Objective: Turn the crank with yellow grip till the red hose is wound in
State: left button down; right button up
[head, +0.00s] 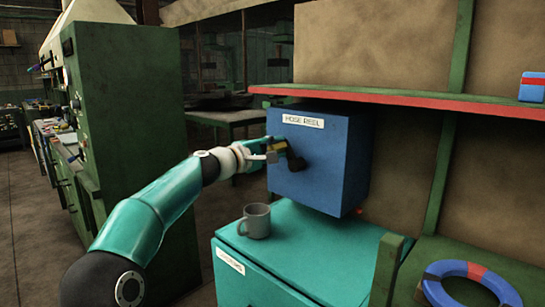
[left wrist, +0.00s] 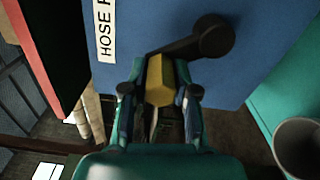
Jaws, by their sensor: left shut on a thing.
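The blue box labelled "HOSE REEL" (head: 338,175) hangs under the shelf; it also fills the top of the left wrist view (left wrist: 255,70). The dark crank (head: 295,161) is on its front face, and its arm and round hub show in the left wrist view (left wrist: 205,38). My left gripper (head: 277,148) is shut on the yellow grip (left wrist: 160,78), one finger on each side of it. The grip lies left of the hub in the head view. Only a small orange-red bit (head: 360,211), perhaps the red hose, shows below the box. My right gripper is out of view.
A grey mug (head: 256,221) stands on the teal cabinet (head: 300,262) below the box. The red-edged shelf (head: 420,111) is just above. A blue and red ring (head: 472,284) lies at the lower right. A green cabinet (head: 128,120) stands at the left.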

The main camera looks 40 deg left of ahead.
pick_arm(q)
jog(key=shift+w+d+f+m, duration=0.1)
jog(key=shift+d+f+m, duration=0.05)
jog(key=shift+d+m, duration=0.25)
jog(key=c, duration=0.9)
grip_release()
jog(key=shift+a+r, duration=0.1)
jog(key=shift+r, duration=0.1)
jog(key=shift+s, duration=0.65)
jog(key=s, duration=1)
jog(key=shift+s+a+f, duration=0.1)
jog(key=shift+s+a, duration=0.15)
jog(key=shift+s, duration=0.15)
